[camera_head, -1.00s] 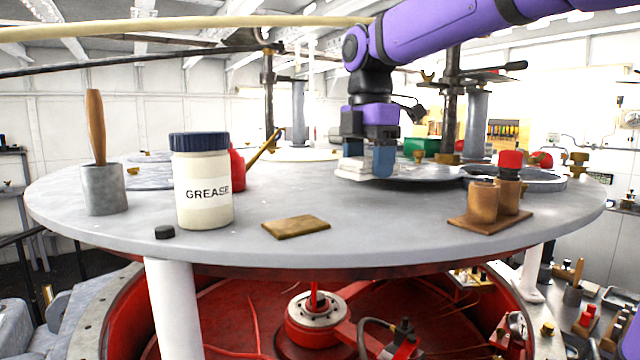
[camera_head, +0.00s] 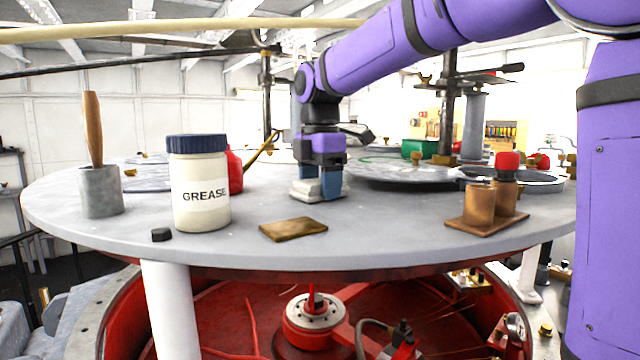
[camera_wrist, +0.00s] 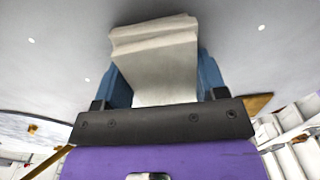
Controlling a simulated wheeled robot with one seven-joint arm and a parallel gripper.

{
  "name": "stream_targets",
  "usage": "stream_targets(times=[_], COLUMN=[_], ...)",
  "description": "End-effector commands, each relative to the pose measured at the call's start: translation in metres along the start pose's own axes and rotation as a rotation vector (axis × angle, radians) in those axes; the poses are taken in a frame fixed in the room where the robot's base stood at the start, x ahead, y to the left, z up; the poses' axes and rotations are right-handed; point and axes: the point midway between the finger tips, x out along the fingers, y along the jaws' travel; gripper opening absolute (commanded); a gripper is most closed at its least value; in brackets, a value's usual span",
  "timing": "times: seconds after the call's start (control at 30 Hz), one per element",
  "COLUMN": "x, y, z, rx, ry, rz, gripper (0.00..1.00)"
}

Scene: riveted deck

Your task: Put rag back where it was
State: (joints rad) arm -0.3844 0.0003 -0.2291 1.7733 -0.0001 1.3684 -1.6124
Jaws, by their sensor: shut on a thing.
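The rag is a folded white-grey cloth (camera_head: 309,187), low at the grey round table top (camera_head: 400,226) in the head view. My gripper (camera_head: 320,190) is shut on it, with a blue finger on each side. In the wrist view the rag (camera_wrist: 155,60) fills the space between the blue fingers (camera_wrist: 160,80), with the grey surface behind it. I cannot tell whether the rag touches the table. The gripper points straight down, behind and a little right of a flat brown-gold plate (camera_head: 293,229).
A grease jar (camera_head: 199,185), a red oil can (camera_head: 235,172) and a grey pot with a wooden handle (camera_head: 101,190) stand on the left. A small black cap (camera_head: 161,235) lies in front. Copper cups on a tray (camera_head: 487,222) stand right. The table between plate and tray is clear.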

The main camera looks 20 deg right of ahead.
Motion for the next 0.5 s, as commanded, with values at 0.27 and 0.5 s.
stream_targets(times=[0.27, 0.5], x=[0.0031, 0.0024], y=[-0.0002, -0.0001], z=[0.0004, 0.0003], rx=[0.001, 0.0], ry=[0.0, 0.0], rz=[-0.001, 0.0], gripper=[0.43, 0.91])
